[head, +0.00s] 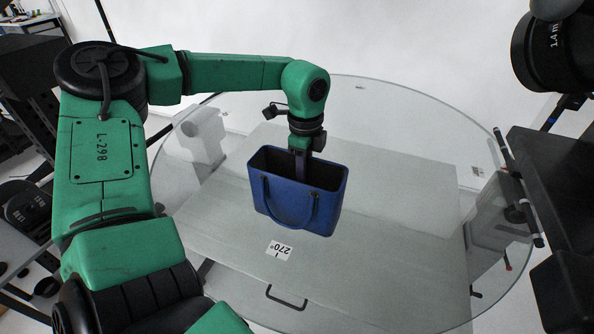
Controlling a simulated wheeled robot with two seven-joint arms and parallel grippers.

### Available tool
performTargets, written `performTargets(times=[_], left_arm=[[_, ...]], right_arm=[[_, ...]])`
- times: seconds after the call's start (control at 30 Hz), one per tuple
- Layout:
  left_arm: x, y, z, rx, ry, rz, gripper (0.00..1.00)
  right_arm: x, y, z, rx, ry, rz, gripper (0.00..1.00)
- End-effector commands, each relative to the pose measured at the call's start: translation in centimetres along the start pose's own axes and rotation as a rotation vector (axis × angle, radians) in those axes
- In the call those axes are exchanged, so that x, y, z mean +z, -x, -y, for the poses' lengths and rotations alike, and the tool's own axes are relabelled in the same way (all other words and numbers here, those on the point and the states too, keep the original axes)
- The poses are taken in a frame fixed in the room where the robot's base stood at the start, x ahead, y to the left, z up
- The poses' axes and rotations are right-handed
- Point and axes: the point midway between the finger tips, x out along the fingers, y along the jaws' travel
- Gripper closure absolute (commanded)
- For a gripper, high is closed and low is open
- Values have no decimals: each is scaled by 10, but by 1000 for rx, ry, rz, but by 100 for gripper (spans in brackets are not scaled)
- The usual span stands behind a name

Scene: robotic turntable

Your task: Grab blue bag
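A blue bag (278,200) with an open top and two handles stands upright on the round glass turntable (400,115). My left gripper (302,168) reaches down from above at the bag's far side, and its lower part goes into the bag's open top. The fingertips are hidden by the bag, so I cannot tell whether they are open or shut or hold the rim. My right gripper is not in view.
A white label reading 270° (279,250) lies in front of the bag. A black handle (286,297) is at the near edge. The turntable around the bag is clear.

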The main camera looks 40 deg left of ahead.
Motion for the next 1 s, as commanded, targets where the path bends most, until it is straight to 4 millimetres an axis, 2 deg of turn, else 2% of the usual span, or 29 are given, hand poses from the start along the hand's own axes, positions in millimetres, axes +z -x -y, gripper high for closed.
performTargets(times=[0.03,0.07,1.0], left_arm=[[0,0,0,0,0,0,94],[0,0,0,0,0,0,100],[0,0,0,0,0,0,100]], right_arm=[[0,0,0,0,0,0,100],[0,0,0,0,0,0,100],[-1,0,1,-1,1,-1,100]])
